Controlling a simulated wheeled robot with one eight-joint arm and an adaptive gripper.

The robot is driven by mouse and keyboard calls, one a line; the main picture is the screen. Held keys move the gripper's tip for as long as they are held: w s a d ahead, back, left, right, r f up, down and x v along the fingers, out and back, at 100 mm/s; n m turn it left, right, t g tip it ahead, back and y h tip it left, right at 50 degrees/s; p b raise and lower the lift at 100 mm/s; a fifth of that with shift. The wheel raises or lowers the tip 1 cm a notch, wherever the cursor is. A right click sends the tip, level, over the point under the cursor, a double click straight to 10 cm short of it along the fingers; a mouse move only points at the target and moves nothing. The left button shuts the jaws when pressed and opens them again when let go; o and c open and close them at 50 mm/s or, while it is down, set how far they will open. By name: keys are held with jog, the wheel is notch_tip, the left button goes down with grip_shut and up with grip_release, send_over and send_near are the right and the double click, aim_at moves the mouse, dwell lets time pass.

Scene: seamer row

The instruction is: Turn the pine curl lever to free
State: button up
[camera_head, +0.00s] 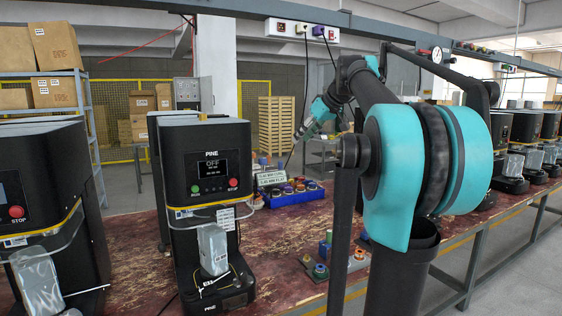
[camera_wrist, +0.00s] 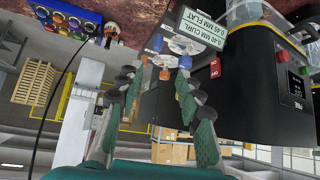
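The black PINE seamer (camera_head: 206,165) stands left of centre in the head view, its screen (camera_head: 211,168) reading OFF. In the wrist view a black PINE machine body (camera_wrist: 250,85) is upside down at the right. A sign (camera_wrist: 203,28) reads 0.40 MM CURL and 0.45 MM FLAT. My gripper (camera_wrist: 155,78) is open, its fingers apart and short of the fittings. It is small behind the seamer in the head view (camera_head: 300,135).
A blue tray of coloured rings (camera_head: 297,197) sits on the worn red bench (camera_head: 150,245). More small parts (camera_head: 335,257) lie near the front. Another seamer (camera_head: 45,190) stands at the left, others at the far right. A cable hangs near my gripper.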

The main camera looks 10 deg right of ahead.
jog(key=x, duration=1.1)
jog(key=w+x, duration=0.1)
jog(key=x, duration=0.5)
jog(key=shift+r, duration=0.45)
jog(key=shift+c, duration=0.6)
grip_shut()
